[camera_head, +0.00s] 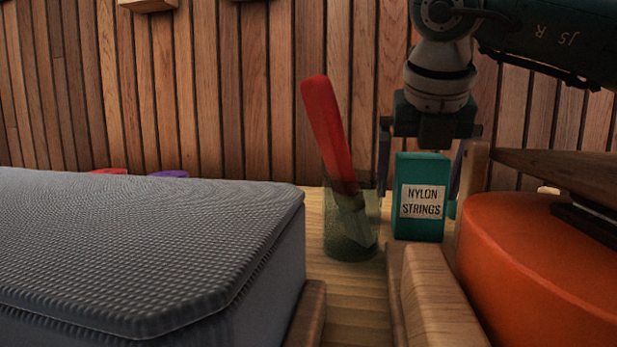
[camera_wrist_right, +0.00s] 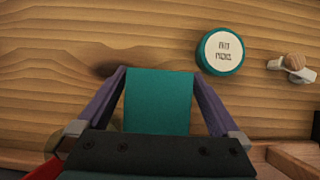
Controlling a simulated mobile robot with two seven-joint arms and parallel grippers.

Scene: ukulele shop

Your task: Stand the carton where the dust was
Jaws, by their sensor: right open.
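The carton (camera_head: 420,170) is a teal box with a white "NYLON STRINGS" label. It stands upright on the wooden surface in the head view. My right gripper (camera_head: 420,190) reaches down from above with one finger on each side of it. In the right wrist view the teal carton top (camera_wrist_right: 158,100) lies between the purple fingers of the open gripper (camera_wrist_right: 160,73). Whether the fingers touch its sides is hard to tell. A dark patch (camera_wrist_right: 108,68) shows on the wood by the left fingertip; I cannot tell whether it is dust, grain or shadow. My left gripper is not in view.
A glass jar (camera_head: 340,236) holding a red-handled tool (camera_head: 328,130) stands just left of the carton. An orange rounded body (camera_head: 540,270) and wooden stand (camera_head: 435,300) crowd the right. A grey case (camera_head: 140,250) fills the left. A round teal tin (camera_wrist_right: 220,52) sits nearby.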

